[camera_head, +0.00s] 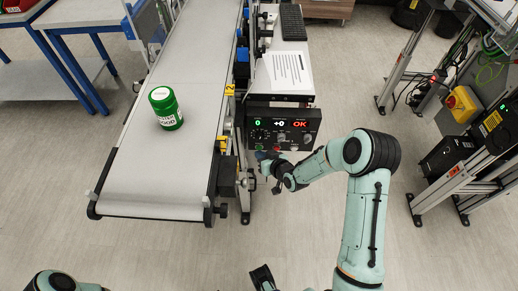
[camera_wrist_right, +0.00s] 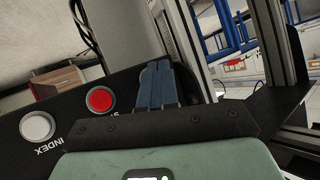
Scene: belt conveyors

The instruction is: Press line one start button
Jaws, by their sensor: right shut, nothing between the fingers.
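The label beside the red button is partly hidden. My right gripper (camera_wrist_right: 157,68) is shut and empty, its blue fingers over the panel, right of the red button. A black part at the bottom edge may be my left gripper (camera_head: 262,278).
A paper sheet (camera_head: 288,70) lies above the panel. A blue-legged table (camera_head: 40,80) stands at the left. Metal frames with a yellow-red switch box (camera_head: 462,104) stand at the right.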

